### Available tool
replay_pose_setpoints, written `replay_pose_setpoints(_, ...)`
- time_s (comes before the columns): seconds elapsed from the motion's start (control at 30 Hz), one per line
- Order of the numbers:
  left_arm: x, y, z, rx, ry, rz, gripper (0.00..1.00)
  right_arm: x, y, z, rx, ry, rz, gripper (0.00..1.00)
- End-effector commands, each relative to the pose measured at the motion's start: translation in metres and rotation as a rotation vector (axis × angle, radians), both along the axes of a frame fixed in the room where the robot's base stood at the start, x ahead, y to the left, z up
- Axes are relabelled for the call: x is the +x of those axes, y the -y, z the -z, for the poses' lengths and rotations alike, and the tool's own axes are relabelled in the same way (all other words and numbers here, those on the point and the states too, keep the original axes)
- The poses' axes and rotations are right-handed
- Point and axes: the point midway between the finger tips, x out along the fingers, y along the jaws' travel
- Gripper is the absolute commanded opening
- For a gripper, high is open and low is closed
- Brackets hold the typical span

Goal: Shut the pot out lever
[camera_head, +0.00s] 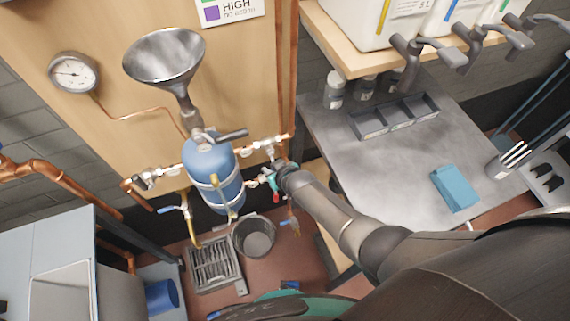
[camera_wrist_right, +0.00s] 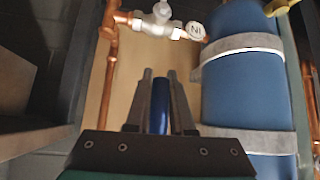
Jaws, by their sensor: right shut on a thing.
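The blue pot (camera_head: 212,172) hangs on the wooden panel, under a metal funnel (camera_head: 165,58), with copper pipes and valves on both sides. My right gripper (camera_head: 272,180) is just right of the pot, at the pipework low on that side. In the right wrist view, my right gripper (camera_wrist_right: 160,90) is shut on a blue lever (camera_wrist_right: 160,106), which stands between its fingers. The pot (camera_wrist_right: 243,90) fills the right of that view, with a valve and a round tag (camera_wrist_right: 196,31) above. The gripped lever's valve body is hidden. My left gripper is not in view.
A gauge (camera_head: 74,72) is at the upper left. A bucket (camera_head: 253,237) and a floor grate (camera_head: 215,264) lie below the pot. A grey table (camera_head: 330,140) with a divided tray (camera_head: 394,116) is on the right. Copper pipes (camera_head: 292,100) run close to my right gripper.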

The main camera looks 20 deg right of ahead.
Motion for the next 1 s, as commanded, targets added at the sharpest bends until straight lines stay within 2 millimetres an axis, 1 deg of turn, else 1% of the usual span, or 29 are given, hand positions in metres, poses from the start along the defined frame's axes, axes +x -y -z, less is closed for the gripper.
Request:
replay_pose_setpoints(0.2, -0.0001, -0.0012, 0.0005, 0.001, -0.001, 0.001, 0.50, 0.0003, -0.0066, -0.0001, 0.023, -0.001, 0.004, 0.00)
replay_pose_setpoints(0.5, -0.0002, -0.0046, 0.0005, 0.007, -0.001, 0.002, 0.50, 0.0002, -0.0074, -0.0002, 0.025, -0.002, 0.005, 0.00)
replay_pose_setpoints(0.53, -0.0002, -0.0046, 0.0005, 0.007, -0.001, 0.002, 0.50, 0.0002, -0.0075, -0.0004, 0.025, -0.002, 0.005, 0.22)
replay_pose_setpoints(0.7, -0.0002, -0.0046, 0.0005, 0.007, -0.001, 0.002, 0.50, 0.0002, -0.0074, -0.0003, 0.024, -0.003, 0.004, 0.42)
replay_pose_setpoints(0.8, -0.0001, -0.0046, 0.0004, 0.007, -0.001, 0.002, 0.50, 0.0002, -0.0072, -0.0002, 0.022, -0.002, 0.004, 0.51)
replay_pose_setpoints(1.0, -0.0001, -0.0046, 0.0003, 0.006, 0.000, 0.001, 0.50, 0.0001, -0.0068, -0.0002, 0.022, -0.002, 0.003, 0.51)
